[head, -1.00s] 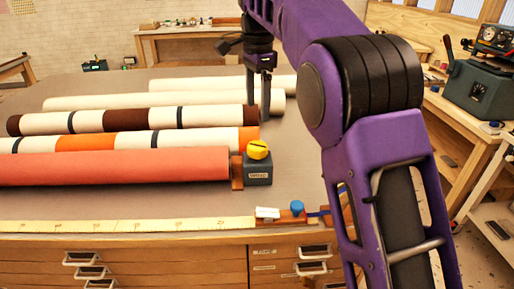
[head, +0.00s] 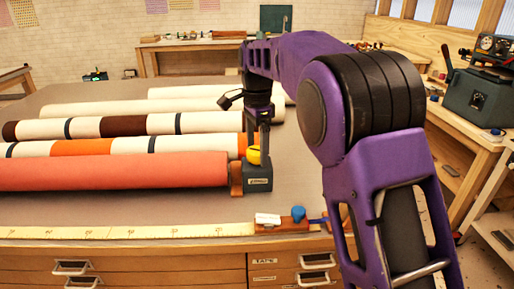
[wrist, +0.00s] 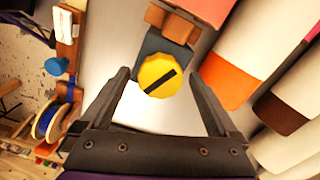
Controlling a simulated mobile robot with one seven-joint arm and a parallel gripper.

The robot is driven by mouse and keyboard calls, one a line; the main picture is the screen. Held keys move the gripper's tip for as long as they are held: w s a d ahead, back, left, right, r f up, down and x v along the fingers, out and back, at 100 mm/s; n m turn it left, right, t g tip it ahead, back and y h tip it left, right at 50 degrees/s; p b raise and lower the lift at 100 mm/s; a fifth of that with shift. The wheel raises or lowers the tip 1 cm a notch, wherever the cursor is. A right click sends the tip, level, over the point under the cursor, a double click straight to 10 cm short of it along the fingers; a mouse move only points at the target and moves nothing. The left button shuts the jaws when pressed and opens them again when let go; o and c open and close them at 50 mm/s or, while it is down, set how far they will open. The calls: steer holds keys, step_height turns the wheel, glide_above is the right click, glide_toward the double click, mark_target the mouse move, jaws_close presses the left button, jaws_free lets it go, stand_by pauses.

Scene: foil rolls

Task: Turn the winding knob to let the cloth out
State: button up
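The winding knob (wrist: 160,75) is yellow with a dark bar across its top, and sits on a dark grey block (head: 258,178) at the right end of the coral roll (head: 115,171). In the head view the knob (head: 254,155) is partly hidden by my gripper (head: 263,140), which is just above and behind it. In the wrist view my gripper (wrist: 168,95) is open, with its fingers spread to either side below the knob. Nothing is between the fingers. I cannot tell how far above the knob the fingertips are.
Striped rolls (head: 110,148) and plain cream rolls (head: 160,106) lie behind the coral roll. A yellow measuring strip (head: 130,232) runs along the table's front edge. A small blue knob (head: 298,214) stands near the front right. The grey tabletop right of the block is clear.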

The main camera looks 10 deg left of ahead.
steer(key=c, duration=1.3)
